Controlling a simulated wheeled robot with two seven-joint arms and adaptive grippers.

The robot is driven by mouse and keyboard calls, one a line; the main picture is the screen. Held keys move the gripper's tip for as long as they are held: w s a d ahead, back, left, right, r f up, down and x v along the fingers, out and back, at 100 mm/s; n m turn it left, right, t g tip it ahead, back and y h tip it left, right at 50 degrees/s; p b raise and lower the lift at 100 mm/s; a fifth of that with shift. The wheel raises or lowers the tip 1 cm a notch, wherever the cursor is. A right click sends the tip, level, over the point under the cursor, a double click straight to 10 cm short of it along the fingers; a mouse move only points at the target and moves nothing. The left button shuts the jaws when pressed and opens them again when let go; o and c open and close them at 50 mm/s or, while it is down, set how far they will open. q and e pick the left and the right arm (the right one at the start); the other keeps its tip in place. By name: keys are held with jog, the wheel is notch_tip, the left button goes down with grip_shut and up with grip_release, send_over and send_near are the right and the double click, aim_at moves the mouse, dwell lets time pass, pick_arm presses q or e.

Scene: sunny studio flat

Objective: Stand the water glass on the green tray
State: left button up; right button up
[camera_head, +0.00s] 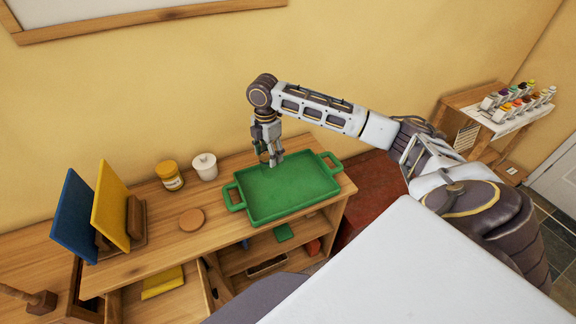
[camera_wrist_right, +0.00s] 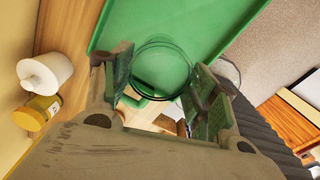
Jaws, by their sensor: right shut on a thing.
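The green tray (camera_head: 290,192) lies on the wooden cabinet top, with a handle at each end. My right gripper (camera_head: 270,158) points down over the back left part of the tray. It is shut on the clear water glass, whose round rim (camera_wrist_right: 160,45) shows between the fingers in the right wrist view, with the green tray (camera_wrist_right: 205,22) behind it. In the head view the fingers mostly hide the glass. I cannot tell whether its base touches the tray. My left gripper is not in view.
Blue (camera_head: 76,218) and yellow (camera_head: 111,208) boards stand in a rack further left. The rest of the tray's floor is bare.

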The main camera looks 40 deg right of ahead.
aim_at(270, 173)
jog(key=shift+n, duration=0.5)
jog(key=shift+f, duration=0.1)
jog(key=shift+f, duration=2.4)
jog(key=shift+f+p, duration=0.45)
jog(key=shift+f, duration=2.05)
jog(key=shift+f, duration=0.1)
jog(key=o, duration=1.6)
jog(key=shift+o, duration=0.2)
